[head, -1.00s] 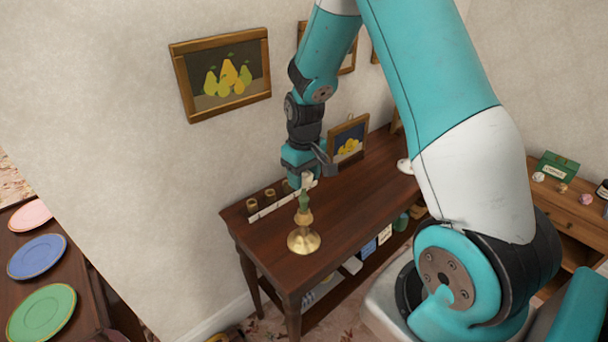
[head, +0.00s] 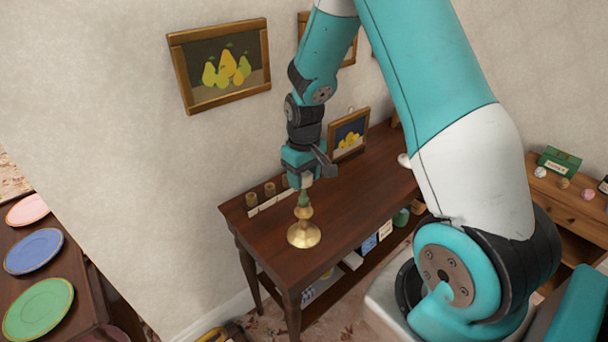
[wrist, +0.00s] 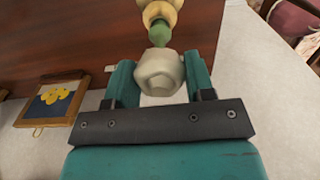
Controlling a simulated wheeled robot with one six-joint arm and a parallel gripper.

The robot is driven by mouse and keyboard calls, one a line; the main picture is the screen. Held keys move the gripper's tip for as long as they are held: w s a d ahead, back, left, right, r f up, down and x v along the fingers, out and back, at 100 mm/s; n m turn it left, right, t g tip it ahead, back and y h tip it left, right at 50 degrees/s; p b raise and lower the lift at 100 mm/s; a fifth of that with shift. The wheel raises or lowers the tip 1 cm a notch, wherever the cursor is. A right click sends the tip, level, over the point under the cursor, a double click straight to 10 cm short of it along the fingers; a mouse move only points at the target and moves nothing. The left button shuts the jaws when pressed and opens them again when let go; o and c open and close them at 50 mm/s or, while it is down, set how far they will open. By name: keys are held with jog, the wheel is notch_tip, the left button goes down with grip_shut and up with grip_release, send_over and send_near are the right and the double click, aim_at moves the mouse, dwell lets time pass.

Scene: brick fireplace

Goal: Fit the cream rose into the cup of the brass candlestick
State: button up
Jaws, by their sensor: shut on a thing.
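The brass candlestick (head: 304,236) stands upright near the front left end of the dark wooden table (head: 350,208). My gripper (head: 303,180) is directly above it, shut on the cream rose (wrist: 160,72). In the wrist view the pale faceted bloom lies between the two fingers. Its green stem (wrist: 160,34) points away from the gripper towards the candlestick's top (wrist: 160,10). In the head view the stem (head: 303,198) lines up with the cup and meets it. I cannot tell how deep the stem sits, since the cup's inside is hidden.
Several small brown holders (head: 269,188) stand in a row behind the candlestick, close to the gripper. A framed lemon picture (head: 348,135) stands at the back of the table. Plates (head: 38,307) lie on another table at left. The table's front right is clear.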

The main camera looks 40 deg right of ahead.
jog(key=shift+f, duration=0.25)
jog(key=o, duration=0.9)
notch_tip(320, 180, up, 18)
jog(key=b, duration=0.2)
jog(key=shift+f+b, duration=0.25)
jog(key=shift+b, duration=0.15)
jog(key=s+a+n+y, duration=0.1)
jog(key=s+a+n, duration=0.1)
jog(key=s+a, duration=0.5)
jog(key=s+a+r+n+y, duration=0.1)
jog(key=s+a+n, duration=0.1)
jog(key=s+a, duration=0.5)
jog(key=s+a+n+y, duration=0.2)
jog(key=s+a, duration=0.6)
jog(key=shift+a+r, duration=0.15)
jog(key=shift+a, duration=0.05)
